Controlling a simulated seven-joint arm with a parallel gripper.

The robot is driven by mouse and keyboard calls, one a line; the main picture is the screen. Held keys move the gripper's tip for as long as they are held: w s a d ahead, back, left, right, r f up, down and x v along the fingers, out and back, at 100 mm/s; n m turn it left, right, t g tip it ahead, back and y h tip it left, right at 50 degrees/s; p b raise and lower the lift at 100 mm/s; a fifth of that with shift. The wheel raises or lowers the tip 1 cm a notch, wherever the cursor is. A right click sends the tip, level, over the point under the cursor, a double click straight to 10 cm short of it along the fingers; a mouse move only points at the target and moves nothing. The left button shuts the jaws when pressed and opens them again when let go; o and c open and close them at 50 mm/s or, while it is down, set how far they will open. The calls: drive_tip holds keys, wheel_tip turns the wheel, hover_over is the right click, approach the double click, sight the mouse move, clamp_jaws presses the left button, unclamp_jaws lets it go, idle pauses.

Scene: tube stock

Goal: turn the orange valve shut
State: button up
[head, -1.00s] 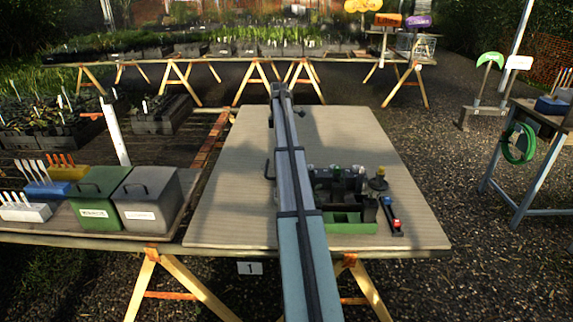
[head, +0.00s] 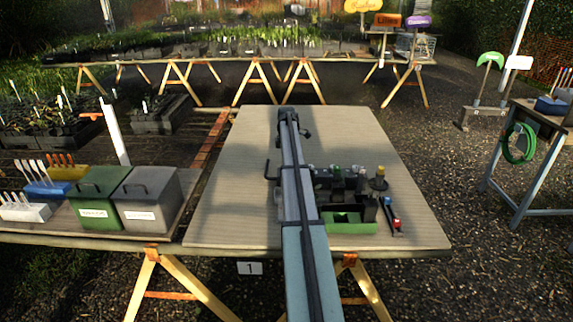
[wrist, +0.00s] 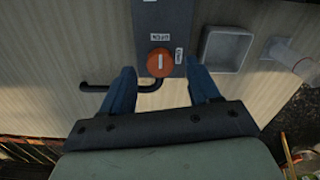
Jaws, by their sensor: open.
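The orange valve (wrist: 160,62) is a round knob on a dark grey panel (wrist: 161,17) in the wrist view. A white line on the knob runs up and down the picture, toward a small white label above it. A second label sits at the knob's right. My gripper (wrist: 163,71) is open, with one blue finger on each side of the knob and a gap to it on both sides. I cannot tell whether the fingertips are level with the knob. In the head view my arm hides the valve.
A black bent pipe (wrist: 95,87) sticks out left of the knob, close to my left finger. A grey square tray (wrist: 226,49) lies to the right. In the head view, a green holder (head: 350,222) and several small items stand right of my arm. The table's (head: 225,190) left part is clear.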

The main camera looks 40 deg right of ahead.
drive_tip(key=shift+f, duration=1.05)
drive_tip(key=c, duration=1)
